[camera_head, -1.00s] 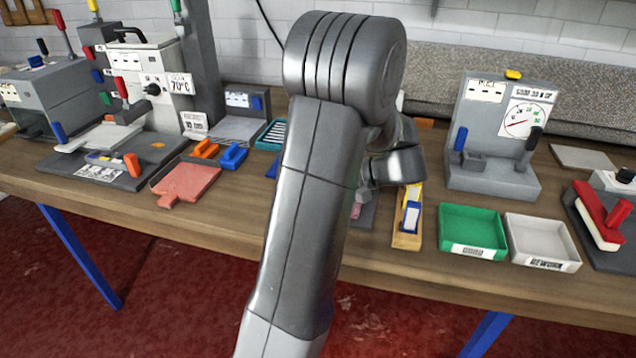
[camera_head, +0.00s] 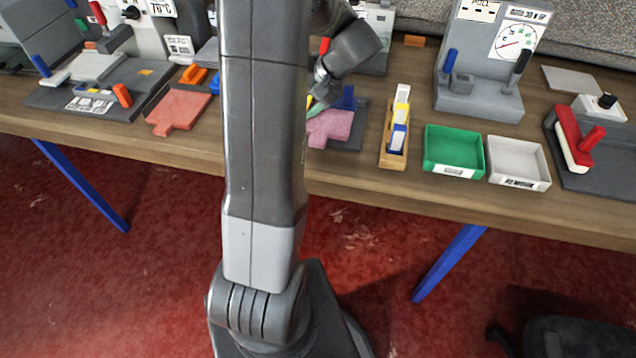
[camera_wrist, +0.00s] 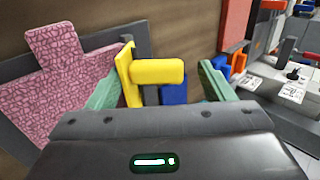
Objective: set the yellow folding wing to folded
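The yellow folding wing (camera_wrist: 130,72) shows in the wrist view as an upright yellow plate with a thick yellow handle (camera_wrist: 158,72) sticking out to the right. In the head view only a small bit of yellow (camera_head: 310,102) shows beside my gripper. My gripper (camera_wrist: 166,62) is open, with one green finger on each side of the handle. The right finger is clearly apart from it; the left finger is close to the plate, and I cannot tell if they touch. A pink patterned piece (camera_wrist: 65,80) lies on a dark plate left of the wing. A blue part (camera_wrist: 173,93) is partly hidden behind the handle.
A wooden holder (camera_head: 386,140) with blue, white and yellow pieces stands right of the pink piece. A green tray (camera_head: 430,150) and a white tray (camera_head: 520,180) lie further right. A red flat piece (camera_head: 180,110) lies to the left. A grey gauge stand (camera_head: 480,100) is behind.

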